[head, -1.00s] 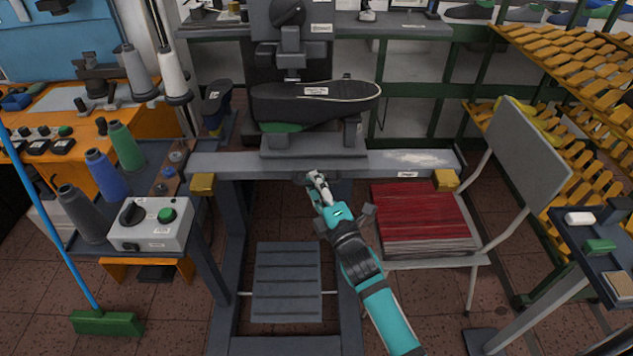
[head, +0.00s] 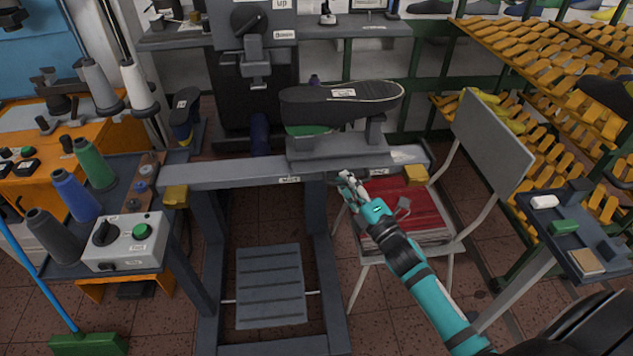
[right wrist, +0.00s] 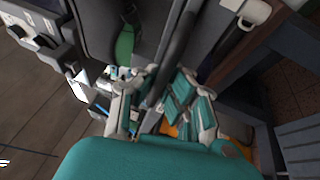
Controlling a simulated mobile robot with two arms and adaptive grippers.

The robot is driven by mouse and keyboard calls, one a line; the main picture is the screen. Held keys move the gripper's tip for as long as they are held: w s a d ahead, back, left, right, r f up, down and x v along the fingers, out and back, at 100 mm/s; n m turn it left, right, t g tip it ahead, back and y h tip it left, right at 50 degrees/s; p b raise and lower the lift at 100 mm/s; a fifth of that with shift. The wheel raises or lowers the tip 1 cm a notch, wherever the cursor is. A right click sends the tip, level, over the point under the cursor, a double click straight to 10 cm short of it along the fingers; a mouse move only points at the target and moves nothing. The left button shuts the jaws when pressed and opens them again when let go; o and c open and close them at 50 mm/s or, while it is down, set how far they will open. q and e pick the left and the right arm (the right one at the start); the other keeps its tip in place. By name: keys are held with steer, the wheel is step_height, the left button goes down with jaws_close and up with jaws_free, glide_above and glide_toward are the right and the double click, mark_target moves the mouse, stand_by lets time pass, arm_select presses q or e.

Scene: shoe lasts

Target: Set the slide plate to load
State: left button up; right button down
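The slide plate (head: 330,149) is a grey plate on the long grey rail (head: 235,172). It sits right of the press head (head: 254,70) and carries an upside-down black shoe (head: 345,103) with a label on its sole. My right gripper (head: 347,180) is at the front of the rail, below the plate, at a dark handle (head: 377,174). In the right wrist view, the gripper's fingers (right wrist: 166,74) are drawn inward on both sides of a dark bar; the contact is partly hidden. My left gripper is out of view.
A "MARK" label (head: 290,180) shows on the rail front. Yellow blocks (head: 175,195) and (head: 415,174) cap the rail ends. A chair (head: 494,140) with red sheets stands close behind my right arm. A grey control box (head: 122,242) stands at left.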

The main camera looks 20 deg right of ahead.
steer(key=s+d, duration=0.2)
steer(key=d, duration=0.7)
steer(key=shift+s, duration=0.25)
steer(key=c, duration=1.4)
jaws_free()
steer(key=shift+s+d, duration=0.2)
steer(key=shift+w+a, duration=0.1)
steer(key=shift+s+f, duration=0.15)
steer(key=shift+s, duration=0.35)
steer(key=v, duration=1.1)
